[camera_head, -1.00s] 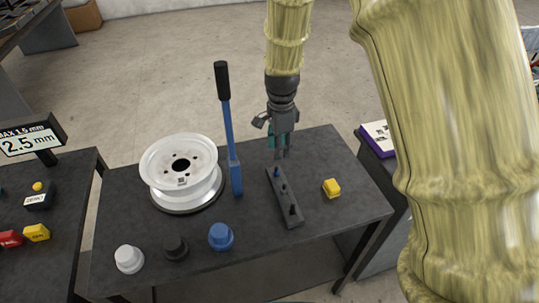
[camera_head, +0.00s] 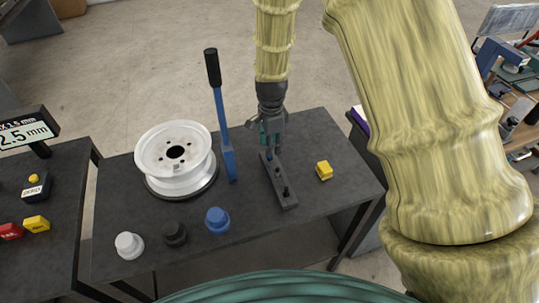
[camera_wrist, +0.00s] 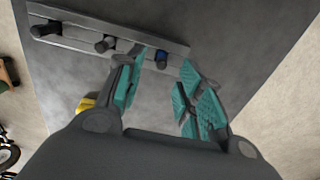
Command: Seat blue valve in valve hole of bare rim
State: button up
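The blue valve (camera_wrist: 161,56) stands in the far end of a dark valve block (camera_head: 287,202). It shows between my fingers in the wrist view. In the head view my gripper hides it. My gripper (camera_head: 267,152) is above the block's far end, pointing down. Its teal-padded fingers are apart and open, one on each side of the valve in the wrist view (camera_wrist: 163,88). I cannot tell whether they touch it. The bare white rim (camera_head: 165,165) lies face up on a dark round base at the table's left. Its valve hole is too small to make out.
A blue lever with a black handle (camera_head: 214,80) stands upright between rim and block. Two dark valves (camera_wrist: 104,43) share the block.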

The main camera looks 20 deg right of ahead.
jog(key=shift+s+a+f, duration=0.1)
jog(key=shift+s+f, duration=0.1)
jog(key=f, duration=0.1)
jog(key=w+f+p, duration=0.1)
jog(key=f, duration=0.1)
jog(key=shift+s+f, duration=0.25)
jog(key=shift+s, duration=0.05)
jog(key=shift+w+f, duration=0.1)
jog(key=shift+f, duration=0.05)
grip_shut()
